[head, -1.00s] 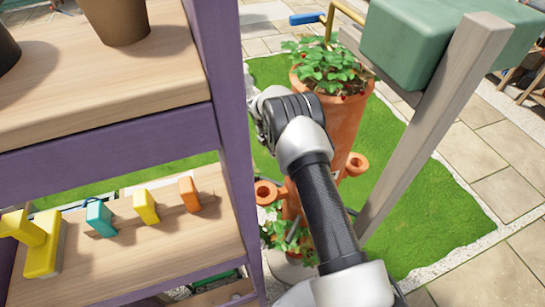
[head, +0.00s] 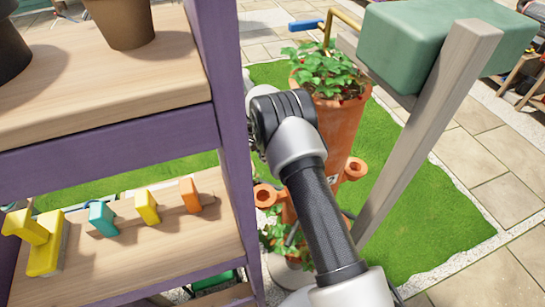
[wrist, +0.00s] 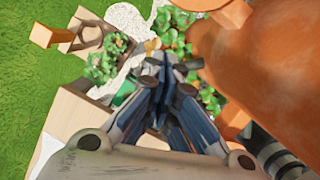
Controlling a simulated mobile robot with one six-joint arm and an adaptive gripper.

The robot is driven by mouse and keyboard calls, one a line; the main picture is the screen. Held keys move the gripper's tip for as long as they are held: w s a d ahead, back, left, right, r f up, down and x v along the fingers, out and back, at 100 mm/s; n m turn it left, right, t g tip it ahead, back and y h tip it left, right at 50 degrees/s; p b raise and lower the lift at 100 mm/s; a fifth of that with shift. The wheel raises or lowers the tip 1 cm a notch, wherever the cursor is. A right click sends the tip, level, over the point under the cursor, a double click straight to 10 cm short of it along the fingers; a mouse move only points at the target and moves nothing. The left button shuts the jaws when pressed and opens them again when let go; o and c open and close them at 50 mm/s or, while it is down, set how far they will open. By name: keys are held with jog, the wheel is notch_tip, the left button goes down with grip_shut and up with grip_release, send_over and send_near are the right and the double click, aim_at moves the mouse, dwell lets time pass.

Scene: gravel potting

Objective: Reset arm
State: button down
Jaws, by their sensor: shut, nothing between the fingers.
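My gripper (wrist: 165,75) is in the wrist view, its fingers together and empty. It points down past a large orange terracotta planter that fills the right side of that view (wrist: 270,70). In the head view my arm reaches up the middle, in front of the same tall planter (head: 338,125), and the gripper is hidden behind the arm and the purple shelf post (head: 225,110). Green plants (head: 325,70) grow from the planter's top, and small side cups (head: 355,168) stick out from it.
A wooden shelf unit at left carries brown pots (head: 125,22) on top and yellow (head: 45,250), teal (head: 102,218) and orange (head: 190,195) handled items below. A green box (head: 440,35) on a grey wooden post (head: 425,140) stands close right of my arm. Grass (head: 430,230) lies beyond.

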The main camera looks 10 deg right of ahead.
jog(key=v, duration=0.6)
jog(key=shift+r+p, duration=0.45)
jog(key=shift+a+r, duration=0.1)
jog(key=shift+a, duration=0.05)
